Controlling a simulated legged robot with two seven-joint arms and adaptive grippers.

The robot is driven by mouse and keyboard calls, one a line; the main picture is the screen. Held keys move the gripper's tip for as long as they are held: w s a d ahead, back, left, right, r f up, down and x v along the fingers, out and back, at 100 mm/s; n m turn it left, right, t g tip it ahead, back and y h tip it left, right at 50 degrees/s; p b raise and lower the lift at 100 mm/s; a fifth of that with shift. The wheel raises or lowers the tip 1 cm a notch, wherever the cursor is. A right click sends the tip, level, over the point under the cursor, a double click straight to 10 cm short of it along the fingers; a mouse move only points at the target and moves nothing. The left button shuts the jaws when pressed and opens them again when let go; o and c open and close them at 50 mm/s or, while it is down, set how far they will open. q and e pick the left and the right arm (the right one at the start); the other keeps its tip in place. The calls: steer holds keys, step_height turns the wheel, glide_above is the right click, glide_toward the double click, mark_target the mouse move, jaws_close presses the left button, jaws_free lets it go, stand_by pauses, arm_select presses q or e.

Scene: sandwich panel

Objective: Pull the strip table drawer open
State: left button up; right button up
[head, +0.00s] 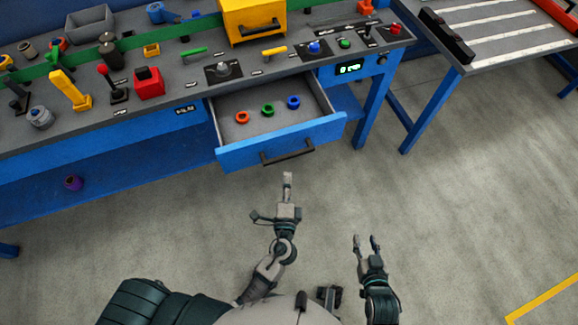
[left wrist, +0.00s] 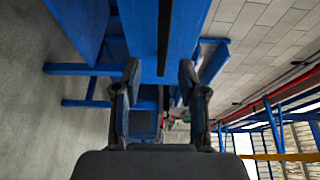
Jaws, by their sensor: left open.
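The strip table drawer (head: 282,145) stands pulled out from the blue workbench, with its blue front and grey inside showing. Its dark bar handle (head: 288,152) is on the front; in the left wrist view the handle (left wrist: 165,35) is a black bar ahead of the fingers. My left gripper (head: 288,180) is open and empty, just in front of and below the handle, apart from it. In the left wrist view the left gripper's fingers (left wrist: 159,75) are spread. My right gripper (head: 367,241) is open and empty, lower right over the floor.
Red, green and blue rings (head: 268,110) lie in the drawer. The bench top (head: 185,72) holds a yellow box (head: 253,20), levers and buttons. A purple piece (head: 73,183) lies low at left. A second table (head: 510,35) stands right. The floor in front is clear.

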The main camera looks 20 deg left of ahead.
arm_select(q)
steer(key=v, duration=0.4)
steer(key=shift+a+f, duration=0.1)
steer(key=shift+a, duration=0.2)
steer(key=shift+d, duration=0.1)
